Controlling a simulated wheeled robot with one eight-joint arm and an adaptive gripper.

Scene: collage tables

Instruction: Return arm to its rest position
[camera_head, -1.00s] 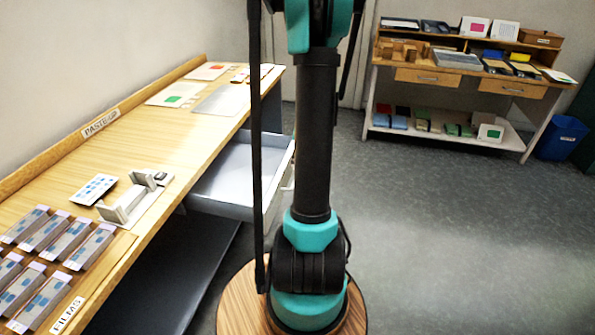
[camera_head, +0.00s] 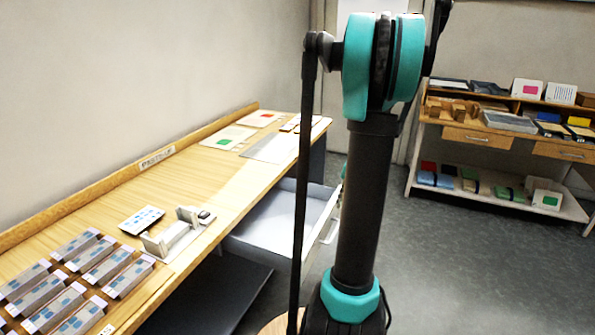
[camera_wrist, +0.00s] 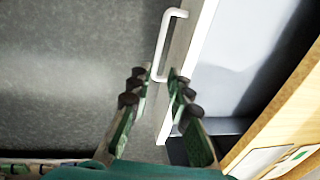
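My arm (camera_head: 365,215) rises through the middle of the head view, with a teal joint (camera_head: 378,65) at the top. My gripper is outside the head view. Past the fingertips is the white handle (camera_wrist: 168,38) of an open drawer. I cannot tell how far the fingertips are from it. The drawer (camera_head: 275,232) is pulled out under the wooden table in the head view, partly hidden by my arm.
The wooden table (camera_head: 110,205) along the left wall holds several grey boxes (camera_head: 105,265), a white stand (camera_head: 175,232) and flat sheets (camera_head: 228,137). A shelf unit (camera_head: 480,135) with boxes stands at the back right. Grey floor (camera_head: 470,270) is clear at right.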

